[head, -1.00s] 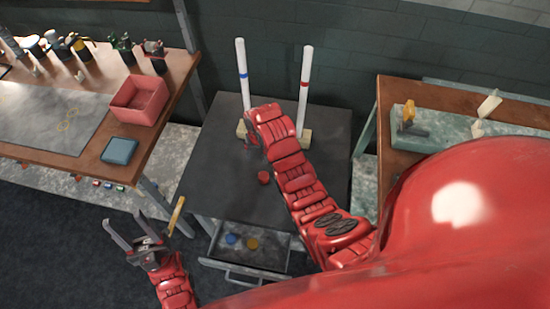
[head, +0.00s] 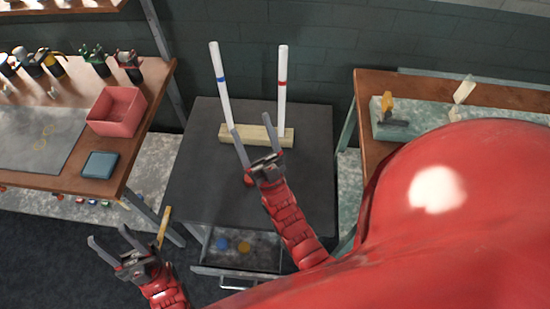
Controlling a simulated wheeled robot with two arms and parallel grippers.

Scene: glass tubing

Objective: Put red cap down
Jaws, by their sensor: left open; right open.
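The red cap (head: 248,180) lies on the dark cabinet top (head: 198,170), just left of my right gripper's base and partly hidden by it. My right gripper (head: 250,122) is open, its fingers pointing toward the wooden tube stand (head: 228,141), with nothing visible between them. Two white tubes stand in the stand: one with a blue band (head: 221,80) and one with a red band (head: 283,82). My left gripper (head: 106,232) is open and empty over the floor, left of the cabinet.
The cabinet's open drawer (head: 265,264) holds a blue cap (head: 222,244) and a yellow cap (head: 243,247). A workbench on the left carries a red bin (head: 117,112) and a blue box (head: 100,165). Another bench (head: 362,110) stands at the right.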

